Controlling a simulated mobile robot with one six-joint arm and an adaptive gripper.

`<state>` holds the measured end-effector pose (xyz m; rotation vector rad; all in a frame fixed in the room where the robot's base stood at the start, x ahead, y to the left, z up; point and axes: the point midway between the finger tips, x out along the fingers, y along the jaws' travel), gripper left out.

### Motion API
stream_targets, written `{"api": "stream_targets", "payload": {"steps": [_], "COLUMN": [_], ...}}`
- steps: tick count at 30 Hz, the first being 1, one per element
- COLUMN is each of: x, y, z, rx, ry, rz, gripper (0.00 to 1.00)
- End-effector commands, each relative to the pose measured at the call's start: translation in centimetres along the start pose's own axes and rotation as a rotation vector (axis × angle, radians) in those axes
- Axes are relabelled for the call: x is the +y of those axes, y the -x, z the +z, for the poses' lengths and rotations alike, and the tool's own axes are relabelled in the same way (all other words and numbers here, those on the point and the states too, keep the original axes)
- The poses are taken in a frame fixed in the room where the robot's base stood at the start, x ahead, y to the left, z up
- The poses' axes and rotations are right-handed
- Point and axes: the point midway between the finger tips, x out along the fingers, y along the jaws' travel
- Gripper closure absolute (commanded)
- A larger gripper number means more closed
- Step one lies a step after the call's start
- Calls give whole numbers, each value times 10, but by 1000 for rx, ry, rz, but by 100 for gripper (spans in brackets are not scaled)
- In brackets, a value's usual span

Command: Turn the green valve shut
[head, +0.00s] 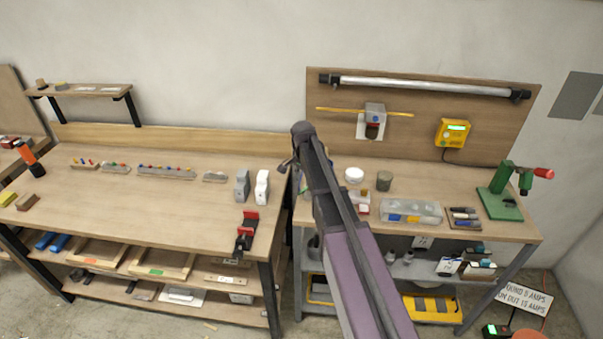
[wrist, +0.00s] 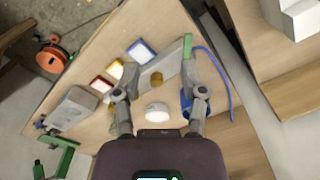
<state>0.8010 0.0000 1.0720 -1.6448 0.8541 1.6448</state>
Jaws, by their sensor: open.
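I cannot make out a green valve for certain in either view. A narrow green piece (wrist: 187,46) shows just beyond the right finger in the wrist view, but what it is I cannot tell. My gripper (wrist: 158,70) is open, its two fingers spread above the right workbench, with nothing held between them. A white round lid-like object (wrist: 157,112) and a brownish cylinder (wrist: 156,79) show between the fingers, below them. In the head view my arm reaches up between the benches and hides part of the right bench.
A green bench press (head: 505,190) with a red handle stands on the right bench (head: 430,172). A clear parts box (head: 410,211) lies left of it. A yellow device (head: 453,132) is on the backboard. A blue cable (wrist: 222,75) lies near the right finger. The left bench (head: 140,205) has much clear surface.

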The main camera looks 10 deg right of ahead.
Motion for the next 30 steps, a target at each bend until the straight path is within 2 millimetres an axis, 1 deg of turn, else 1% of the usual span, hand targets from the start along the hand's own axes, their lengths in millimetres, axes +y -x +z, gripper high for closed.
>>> {"api": "stream_targets", "payload": {"steps": [1, 30], "x": [8, 103], "y": [-8, -78], "z": [6, 73], "rx": [0, 0], "ry": [20, 446], "rz": [0, 0], "gripper": [46, 46]}}
